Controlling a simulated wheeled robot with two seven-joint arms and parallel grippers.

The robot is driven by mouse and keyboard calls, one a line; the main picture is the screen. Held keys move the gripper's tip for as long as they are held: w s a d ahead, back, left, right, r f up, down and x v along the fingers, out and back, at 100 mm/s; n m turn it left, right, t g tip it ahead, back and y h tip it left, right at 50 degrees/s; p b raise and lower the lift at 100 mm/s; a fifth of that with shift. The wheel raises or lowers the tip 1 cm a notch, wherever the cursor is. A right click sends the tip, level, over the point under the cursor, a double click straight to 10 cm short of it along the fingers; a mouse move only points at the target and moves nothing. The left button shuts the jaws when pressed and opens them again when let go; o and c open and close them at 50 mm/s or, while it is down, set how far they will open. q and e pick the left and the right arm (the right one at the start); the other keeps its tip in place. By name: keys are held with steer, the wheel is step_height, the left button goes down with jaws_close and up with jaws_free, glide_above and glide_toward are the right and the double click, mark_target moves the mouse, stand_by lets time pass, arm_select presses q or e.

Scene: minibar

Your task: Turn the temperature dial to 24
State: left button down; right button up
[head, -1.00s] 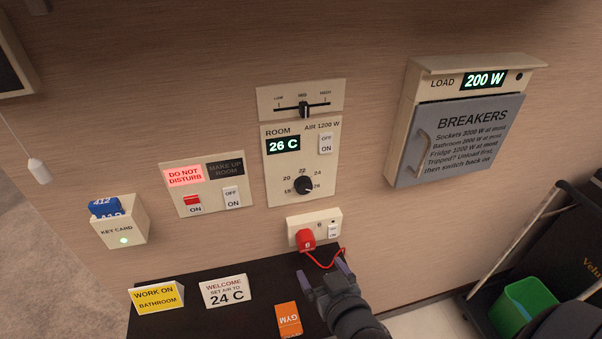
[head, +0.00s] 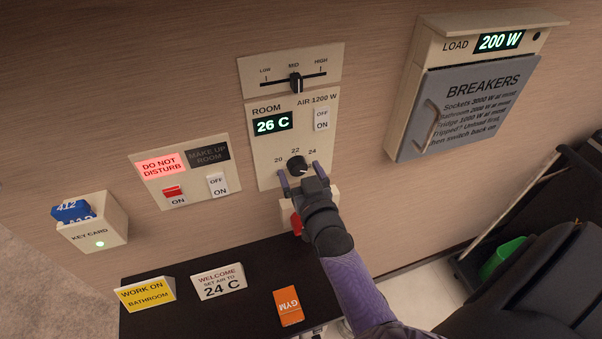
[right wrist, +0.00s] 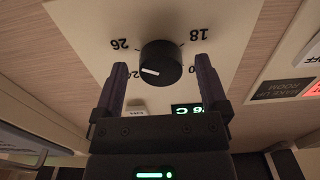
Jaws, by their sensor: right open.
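The temperature dial (head: 296,163) is a round black knob on the pale room panel (head: 265,165), below a green display (head: 272,123) reading 26 C. In the right wrist view the dial (right wrist: 160,62) appears upside down, with its white mark toward the left, between the 26 and the partly hidden numbers below it. My right gripper (head: 301,170) is open at the dial, one finger on each side. In the right wrist view the fingertips (right wrist: 160,66) flank the knob with gaps. The gripper hides the dial's lower numbers in the head view. My left gripper is out of view.
A slider (head: 295,83) sits above the panel and an air switch (head: 321,119) at its right. A red plug (head: 296,223) is partly behind my gripper. A welcome card (head: 219,282) says to set air to 24 C. The breaker box (head: 460,100) is at right.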

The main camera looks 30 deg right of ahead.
steer(key=shift+c, duration=0.2)
steer(key=c, duration=1.2)
jaws_close()
steer(key=shift+n, duration=0.4)
steer(key=shift+n+p, duration=0.45)
steer(key=shift+n, duration=0.55)
steer(key=n, duration=0.2)
steer(key=shift+n, duration=0.3)
steer(key=n, duration=0.3)
steer(key=shift+d+p, duration=0.1)
steer(key=shift+p, duration=0.2)
steer(key=shift+n, duration=1.7)
